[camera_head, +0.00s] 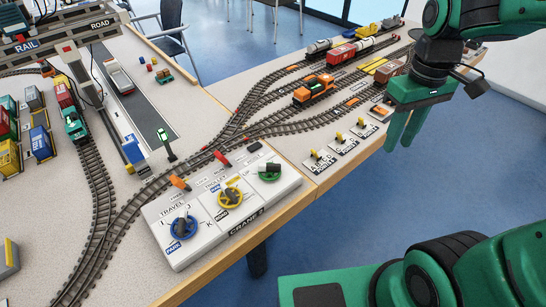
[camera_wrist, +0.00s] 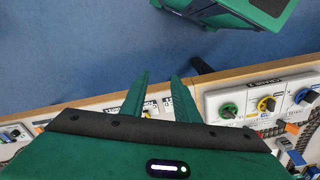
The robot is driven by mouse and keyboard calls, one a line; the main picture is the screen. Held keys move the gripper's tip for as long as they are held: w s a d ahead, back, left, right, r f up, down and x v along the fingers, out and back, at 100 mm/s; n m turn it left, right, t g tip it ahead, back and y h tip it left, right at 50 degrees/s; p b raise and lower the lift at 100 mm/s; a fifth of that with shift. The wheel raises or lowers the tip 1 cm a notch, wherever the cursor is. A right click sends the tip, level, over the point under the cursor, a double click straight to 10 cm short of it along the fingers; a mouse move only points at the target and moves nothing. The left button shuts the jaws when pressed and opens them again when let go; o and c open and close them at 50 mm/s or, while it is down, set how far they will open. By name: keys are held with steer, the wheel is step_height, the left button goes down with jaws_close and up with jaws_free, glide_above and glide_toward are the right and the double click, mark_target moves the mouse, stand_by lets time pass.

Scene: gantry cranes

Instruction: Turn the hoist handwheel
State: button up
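The white control panel marked CRANE 2 (camera_head: 165,205) lies at the table's front edge with three handwheels. The wheel by the TRAVEL label is blue (camera_head: 183,227), the middle one is yellow (camera_head: 230,196), and the one at the right end is green (camera_head: 269,173). I cannot read a hoist label clearly. The wrist view also shows the green wheel (camera_wrist: 228,110), yellow wheel (camera_wrist: 266,104) and blue wheel (camera_wrist: 304,96) at the right. My gripper (camera_head: 399,145) is open and empty, right of the panel and apart from every wheel. Its spread fingers show in the wrist view (camera_wrist: 159,76).
Small lever plates (camera_head: 340,143) line the table edge between the panel and my gripper. Tracks with an orange locomotive (camera_head: 314,90) lie beyond. The floor in front is clear.

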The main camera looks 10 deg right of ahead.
steer(key=w+a+f+n, duration=0.1)
steer(key=w+a+n, duration=0.3)
steer(key=a, duration=0.4)
steer(key=w+a+n, duration=0.4)
steer(key=a+n, duration=0.1)
steer(key=a, duration=0.2)
steer(key=n, duration=0.5)
glide_above(272, 164)
step_height(272, 164, down, 3)
steer(key=f, duration=0.9)
steer(key=shift+a+f, duration=0.2)
steer(key=shift+f, duration=0.1)
jaws_close()
steer(key=shift+d, duration=0.2)
steer(key=shift+w+a, duration=0.1)
steer(key=shift+w, duration=0.05)
